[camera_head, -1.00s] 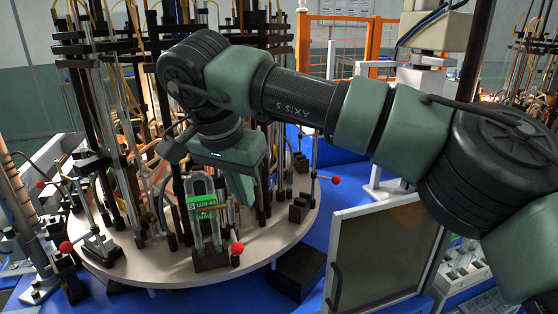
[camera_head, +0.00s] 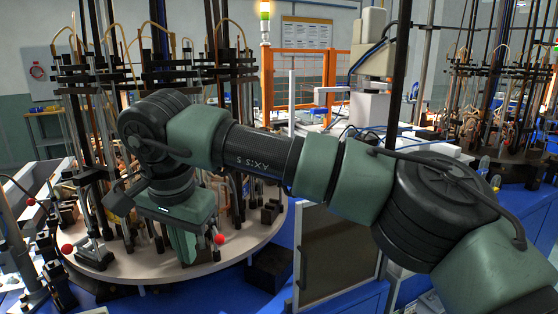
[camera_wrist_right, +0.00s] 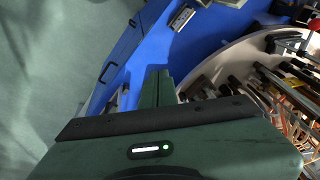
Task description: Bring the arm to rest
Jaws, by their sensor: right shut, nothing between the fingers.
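My right arm reaches in from the right of the head view, and its gripper (camera_head: 183,243) points down in front of the round turntable (camera_head: 150,273). Its green fingers are shut with nothing between them. They also show shut in the right wrist view (camera_wrist_right: 158,88), over the blue base, with the pale turntable edge (camera_wrist_right: 225,62) to their right. In the head view the gripper hides part of the turntable's front fixtures. Whether it touches anything there I cannot tell. My left gripper is not in view.
Tall rods and tubing crowd the turntable. Red-knobbed levers (camera_head: 219,239) stick out at its rim. A framed glass panel (camera_head: 335,252) stands under my forearm. Behind are an orange fence (camera_head: 340,108) and a second tubing rig (camera_head: 490,110) at the right.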

